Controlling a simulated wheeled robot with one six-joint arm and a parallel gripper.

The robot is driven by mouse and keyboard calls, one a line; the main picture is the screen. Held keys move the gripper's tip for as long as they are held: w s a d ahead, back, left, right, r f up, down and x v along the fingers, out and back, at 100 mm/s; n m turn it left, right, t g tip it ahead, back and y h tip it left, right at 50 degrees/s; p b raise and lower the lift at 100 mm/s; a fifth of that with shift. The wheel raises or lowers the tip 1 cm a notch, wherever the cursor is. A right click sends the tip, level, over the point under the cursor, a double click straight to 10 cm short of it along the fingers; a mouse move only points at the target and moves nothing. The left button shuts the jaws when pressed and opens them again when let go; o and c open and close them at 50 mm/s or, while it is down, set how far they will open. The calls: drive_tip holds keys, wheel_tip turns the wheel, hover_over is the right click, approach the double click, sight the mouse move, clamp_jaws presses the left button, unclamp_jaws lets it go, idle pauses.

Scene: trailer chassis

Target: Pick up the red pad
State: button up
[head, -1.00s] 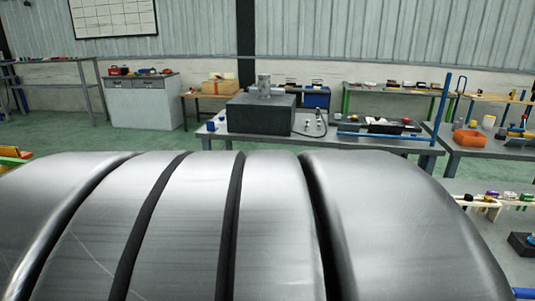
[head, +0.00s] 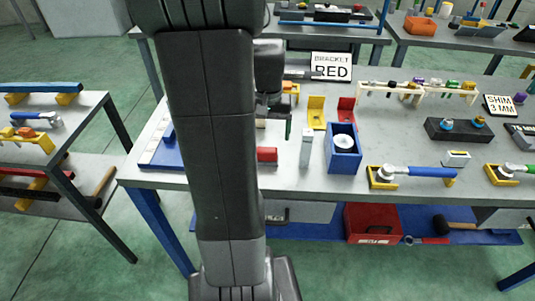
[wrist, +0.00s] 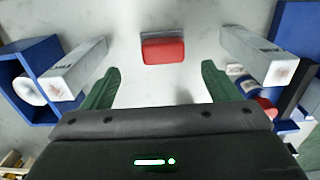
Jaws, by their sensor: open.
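The red pad (head: 267,155) lies on the grey workbench (head: 228,178), just right of my arm in the head view. In the wrist view the red pad (wrist: 163,52) lies flat on the pale top, with a light grey upper edge. My gripper (head: 277,124) is above the bench, and my arm partly hides it in the head view. In the wrist view my gripper (wrist: 160,76) has its two green fingers spread wide and empty. The pad is ahead of the fingertips, near the middle of the gap and apart from both.
White upright blocks (wrist: 66,68) and (wrist: 258,57) flank the pad in the wrist view. A blue box (head: 344,163) with a white round part stands to the right. Yellow (head: 317,112) and red (head: 346,108) brackets stand behind.

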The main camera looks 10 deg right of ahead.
sight(267, 150)
drive_tip(key=shift+a+f, duration=0.2)
drive_tip(key=shift+f, duration=3.8)
drive_tip(key=c, duration=1.2)
wheel_tip(267, 150, up, 10)
drive_tip(key=shift+r, duration=0.1)
drive_tip(key=o, duration=0.3)
drive_tip(key=shift+c, duration=0.3)
